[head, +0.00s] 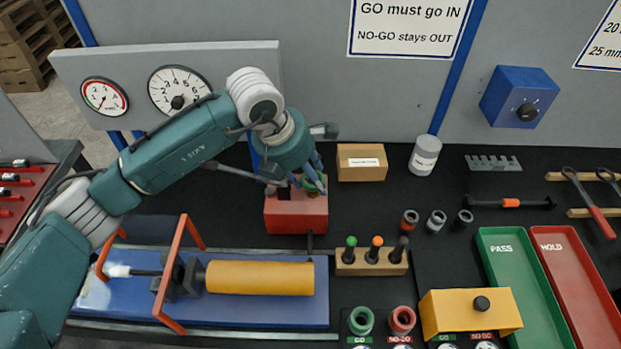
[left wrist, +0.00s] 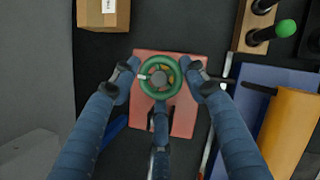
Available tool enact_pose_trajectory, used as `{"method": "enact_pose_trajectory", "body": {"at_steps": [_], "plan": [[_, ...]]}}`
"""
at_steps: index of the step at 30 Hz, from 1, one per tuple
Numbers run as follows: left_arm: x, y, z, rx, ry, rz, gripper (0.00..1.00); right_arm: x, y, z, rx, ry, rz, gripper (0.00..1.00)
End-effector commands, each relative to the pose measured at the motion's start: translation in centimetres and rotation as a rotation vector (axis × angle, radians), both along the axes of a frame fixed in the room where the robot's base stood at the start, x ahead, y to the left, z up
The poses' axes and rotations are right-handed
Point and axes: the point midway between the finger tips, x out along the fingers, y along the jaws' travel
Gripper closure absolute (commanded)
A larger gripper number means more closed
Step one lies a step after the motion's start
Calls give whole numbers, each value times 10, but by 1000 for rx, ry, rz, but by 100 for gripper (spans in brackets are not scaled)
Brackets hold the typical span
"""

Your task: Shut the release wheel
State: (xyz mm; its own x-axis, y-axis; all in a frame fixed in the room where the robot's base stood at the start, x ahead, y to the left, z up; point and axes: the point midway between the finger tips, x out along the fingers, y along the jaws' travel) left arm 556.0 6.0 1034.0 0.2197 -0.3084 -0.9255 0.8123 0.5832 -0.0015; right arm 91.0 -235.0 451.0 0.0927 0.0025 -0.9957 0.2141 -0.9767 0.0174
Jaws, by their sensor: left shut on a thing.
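The green release wheel (head: 315,184) sits on top of a red block (head: 295,214), a pump body on the dark bench. In the left wrist view, the wheel (left wrist: 160,76) is a green ring with a grey hub and a white mark at its left, above the red block (left wrist: 192,62). My left gripper (head: 306,180) reaches down from above. Its blue fingers (left wrist: 160,82) stand around the wheel's rim, left, right and below in the wrist view, and are shut on it. In the head view the fingers partly hide the wheel. My right gripper is not in view.
Two gauges (head: 180,90) stand on a grey panel behind my arm. A cardboard box (head: 361,162) and a white jar (head: 425,154) are right of the block. In front lie a yellow cylinder (head: 260,278) on a blue base and a wooden plug holder (head: 372,263).

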Motion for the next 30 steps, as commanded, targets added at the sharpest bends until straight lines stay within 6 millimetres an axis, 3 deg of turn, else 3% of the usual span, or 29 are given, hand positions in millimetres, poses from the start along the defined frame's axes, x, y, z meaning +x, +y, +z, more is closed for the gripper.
{"method": "enact_pose_trajectory", "body": {"at_steps": [3,12,13,15,25,30], "plan": [[3,-1,1,-7,-11,-40,82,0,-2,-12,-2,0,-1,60],[3,-2,5,-9,-12,-51,82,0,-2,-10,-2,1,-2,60],[3,-2,5,-9,-12,-51,52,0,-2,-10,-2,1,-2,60],[3,-2,5,-9,-12,-51,38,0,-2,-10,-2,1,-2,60],[1,0,4,-5,-6,-50,37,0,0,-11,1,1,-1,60],[-2,5,21,-5,-9,-50,37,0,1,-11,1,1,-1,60]]}}
